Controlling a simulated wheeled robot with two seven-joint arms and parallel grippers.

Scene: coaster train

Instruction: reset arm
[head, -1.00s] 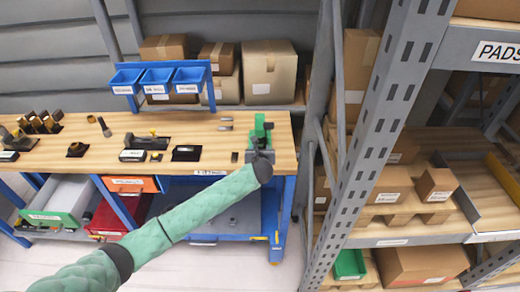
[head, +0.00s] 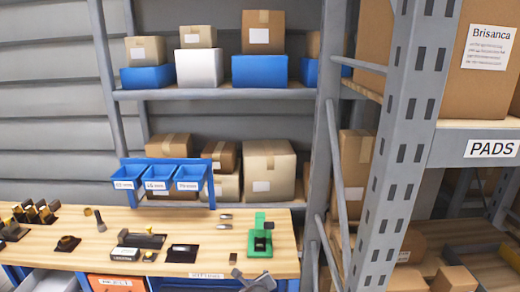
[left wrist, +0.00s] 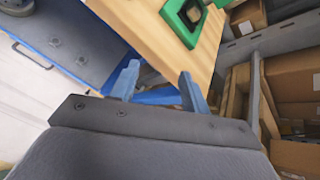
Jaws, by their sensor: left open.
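My left gripper (head: 252,280) is at the bottom of the head view, in front of the workbench's front edge and below the green device. In the left wrist view its two fingers (left wrist: 158,88) stand apart with nothing between them. The wooden workbench (head: 215,263) spans the lower left of the head view. My right gripper is not in view.
A grey rack post (head: 405,150) stands close on the right. Shelves with cardboard boxes (head: 269,170) fill the back.

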